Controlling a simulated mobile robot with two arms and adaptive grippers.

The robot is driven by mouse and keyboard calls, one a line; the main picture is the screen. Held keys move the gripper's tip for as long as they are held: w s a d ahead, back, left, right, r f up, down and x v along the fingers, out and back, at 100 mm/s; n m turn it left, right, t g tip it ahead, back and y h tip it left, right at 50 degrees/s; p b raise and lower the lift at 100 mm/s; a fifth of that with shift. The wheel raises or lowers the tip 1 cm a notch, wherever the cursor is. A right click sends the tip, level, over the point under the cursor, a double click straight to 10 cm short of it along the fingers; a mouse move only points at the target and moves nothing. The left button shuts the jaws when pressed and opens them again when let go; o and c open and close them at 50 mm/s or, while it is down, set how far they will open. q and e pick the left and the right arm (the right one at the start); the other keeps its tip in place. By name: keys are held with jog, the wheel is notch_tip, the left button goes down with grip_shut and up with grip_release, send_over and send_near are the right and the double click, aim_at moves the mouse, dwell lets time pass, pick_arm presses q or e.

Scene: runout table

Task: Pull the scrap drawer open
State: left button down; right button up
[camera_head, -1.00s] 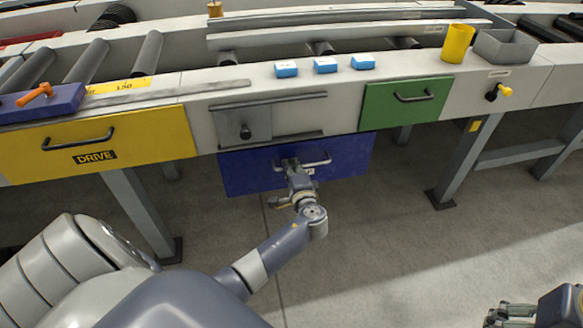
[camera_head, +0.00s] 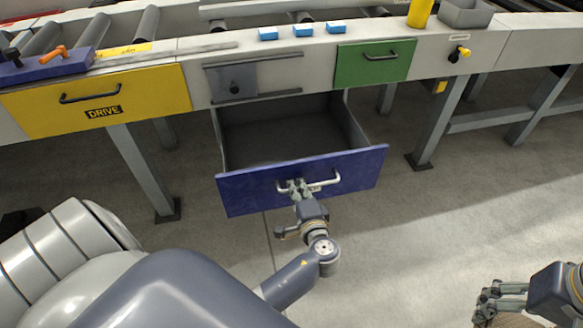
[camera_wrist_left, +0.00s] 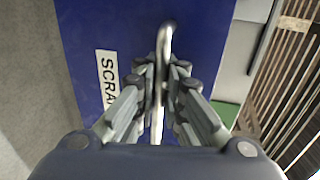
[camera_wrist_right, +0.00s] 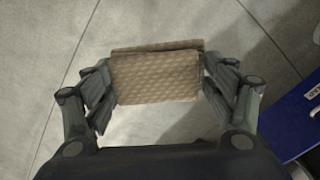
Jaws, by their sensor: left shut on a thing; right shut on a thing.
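The blue scrap drawer (camera_head: 352,168) hangs under the table and stands well open in the head view; its grey inside (camera_head: 280,130) looks empty. Its front carries a metal bar handle (camera_head: 325,183). My left gripper (camera_head: 297,187) is shut on this handle; the left wrist view shows the handle (camera_wrist_left: 165,45) between the fingers, beside a SCRAP label (camera_wrist_left: 108,77). My right gripper (camera_head: 490,300) is low at the right, away from the drawer. In the right wrist view it is shut on a brown, textured block-like thing (camera_wrist_right: 157,78).
A yellow DRIVE panel (camera_head: 130,92) and a green drawer (camera_head: 350,70) flank the scrap drawer above. Several blue boxes (camera_head: 303,30) and a yellow cup (camera_head: 420,12) stand on the table. Table legs (camera_head: 142,165) reach the floor; the floor before the drawer is clear.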

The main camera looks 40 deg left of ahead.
pick_arm(q)
jog(key=shift+f+v, duration=0.2)
jog(key=shift+v, duration=1.05)
jog(key=shift+f+v, duration=0.2)
jog(key=shift+v, duration=1.05)
pick_arm(e)
jog(key=shift+r, duration=0.2)
pick_arm(q)
jog(key=shift+s, duration=0.1)
jog(key=c, duration=1.7)
grip_release()
jog(key=shift+s+d, duration=0.1)
jog(key=shift+d, duration=0.05)
jog(key=v, duration=0.7)
jog(key=shift+s+f, duration=0.1)
